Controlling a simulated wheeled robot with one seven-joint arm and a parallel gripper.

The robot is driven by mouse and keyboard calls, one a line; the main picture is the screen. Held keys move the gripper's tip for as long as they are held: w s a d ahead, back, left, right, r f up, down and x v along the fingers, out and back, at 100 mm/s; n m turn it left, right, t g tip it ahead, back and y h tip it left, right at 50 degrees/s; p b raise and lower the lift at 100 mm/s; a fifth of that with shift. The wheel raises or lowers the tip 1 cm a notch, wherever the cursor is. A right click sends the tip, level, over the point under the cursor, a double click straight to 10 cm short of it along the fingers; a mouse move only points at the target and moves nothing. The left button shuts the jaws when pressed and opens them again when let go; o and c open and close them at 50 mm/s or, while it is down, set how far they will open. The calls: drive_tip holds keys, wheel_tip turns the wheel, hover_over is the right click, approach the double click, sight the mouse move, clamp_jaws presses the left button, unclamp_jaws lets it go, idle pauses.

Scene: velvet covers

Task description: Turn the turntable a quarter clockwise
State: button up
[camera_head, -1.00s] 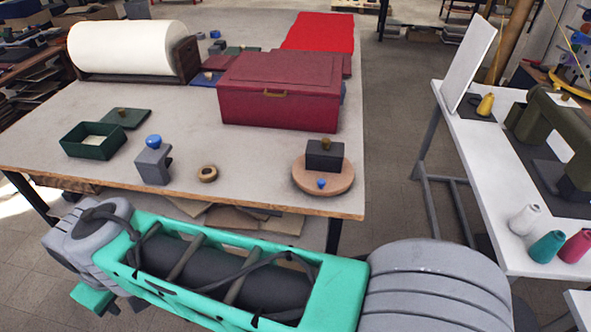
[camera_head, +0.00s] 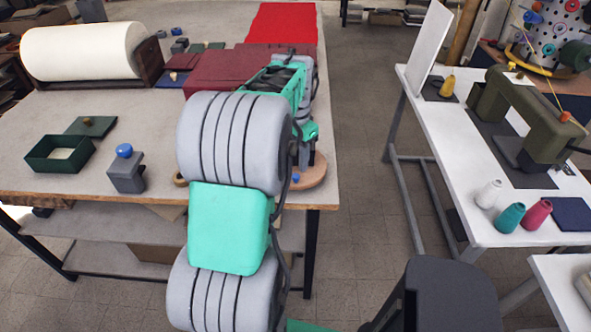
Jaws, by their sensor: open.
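The turntable (camera_head: 315,173) is a round wooden disc near the front right corner of the big table. A small blue knob (camera_head: 295,178) is on its front part. A dark block stands on the disc but is largely hidden behind my arm and hand. My gripper (camera_head: 307,146) points down over the turntable. It is open, but its fingers are small and mostly covered, so I cannot tell whether they touch the block.
A dark red box (camera_head: 215,68) lies behind my arm. A grey block with a blue top (camera_head: 126,172), a wooden ring (camera_head: 180,179) and an open green box (camera_head: 60,154) stand to the left. A white table (camera_head: 447,205) stands right, across a clear aisle.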

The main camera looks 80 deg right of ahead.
sight(296, 176)
wheel_tip(296, 176, down, 6)
drive_tip(key=shift+r+p, duration=0.15)
drive_tip(key=shift+p, duration=0.25)
clamp_jaws()
idle(1.2)
